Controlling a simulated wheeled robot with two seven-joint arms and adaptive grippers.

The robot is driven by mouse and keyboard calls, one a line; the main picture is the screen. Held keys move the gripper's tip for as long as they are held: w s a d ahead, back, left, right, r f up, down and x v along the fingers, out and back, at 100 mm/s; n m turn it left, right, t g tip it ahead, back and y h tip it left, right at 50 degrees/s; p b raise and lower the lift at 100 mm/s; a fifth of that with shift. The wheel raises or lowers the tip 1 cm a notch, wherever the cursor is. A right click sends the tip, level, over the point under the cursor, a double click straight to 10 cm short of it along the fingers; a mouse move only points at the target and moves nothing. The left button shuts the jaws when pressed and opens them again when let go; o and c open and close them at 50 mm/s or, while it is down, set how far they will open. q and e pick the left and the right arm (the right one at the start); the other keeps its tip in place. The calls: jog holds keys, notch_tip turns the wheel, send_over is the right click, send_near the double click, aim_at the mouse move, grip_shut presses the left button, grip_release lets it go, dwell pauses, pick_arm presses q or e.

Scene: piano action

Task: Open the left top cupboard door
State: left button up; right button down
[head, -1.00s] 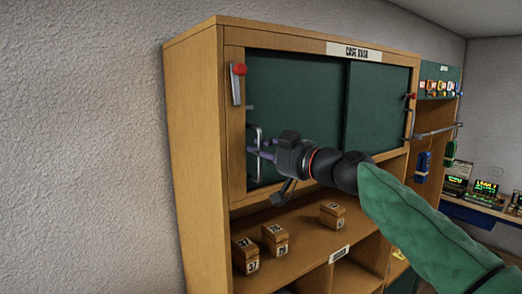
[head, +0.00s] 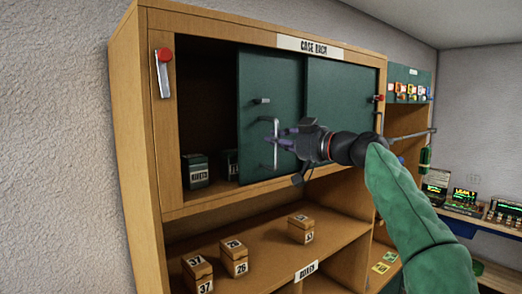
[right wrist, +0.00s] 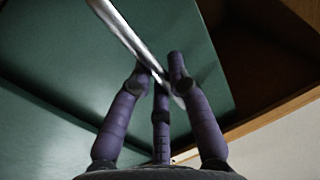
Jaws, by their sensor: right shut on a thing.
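The left top cupboard door (head: 255,102) is a dark green sliding panel. It stands partly slid to the right, leaving a dark opening (head: 205,105) at the left of the cupboard. A vertical metal bar handle (head: 275,150) is on the door. My right gripper (head: 274,138) is shut on this handle. In the right wrist view, the purple fingers of my right gripper (right wrist: 158,75) close around the metal handle (right wrist: 122,30) in front of the green door (right wrist: 60,75). My left gripper does not show.
The right door panel (head: 340,105) is beside the left one. Dark labelled boxes (head: 196,171) stand inside the opening. Several numbered wooden boxes (head: 234,259) stand on the shelf below. A red-topped metal latch (head: 163,75) is on the left frame post.

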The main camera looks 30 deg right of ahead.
jog(key=w+d+p, duration=0.1)
jog(key=d+p, duration=0.5)
jog(key=d, duration=0.7)
jog(key=shift+d+p, duration=0.3)
jog(key=shift+d, duration=0.05)
jog(key=c, duration=1.2)
grip_release()
jog(key=shift+w, duration=0.15)
jog(key=shift+o, duration=0.2)
jog(key=v, duration=1.2)
